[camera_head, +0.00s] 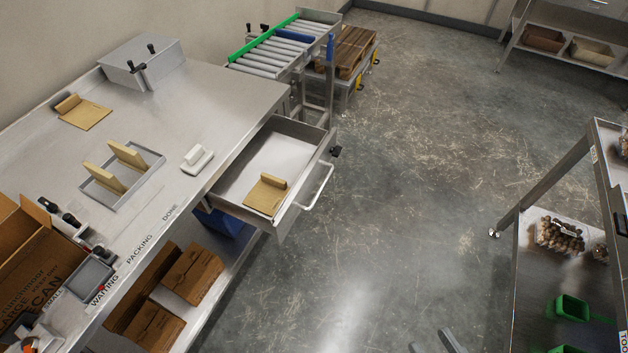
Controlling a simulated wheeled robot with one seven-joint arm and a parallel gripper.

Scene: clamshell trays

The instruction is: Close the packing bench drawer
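The packing bench (225,100) runs along the left, with a steel top. Its drawer (290,217) is pulled out to the right, open, with a pale bar handle (318,188) on its front. A tan clamshell tray (266,194) lies inside the drawer, near the front. My gripper (436,344) shows only as two grey fingertips at the bottom edge, apart from each other with floor seen between them. It is away from the drawer, to the lower right of the handle, and nothing shows between the fingers.
Clear concrete floor (420,150) lies right of the drawer. A shelf rack (550,165) stands at right. A roller conveyor (283,55) and pallet cart (350,55) stand behind the bench. Cardboard boxes (193,273) and a blue bin (222,222) sit under the bench.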

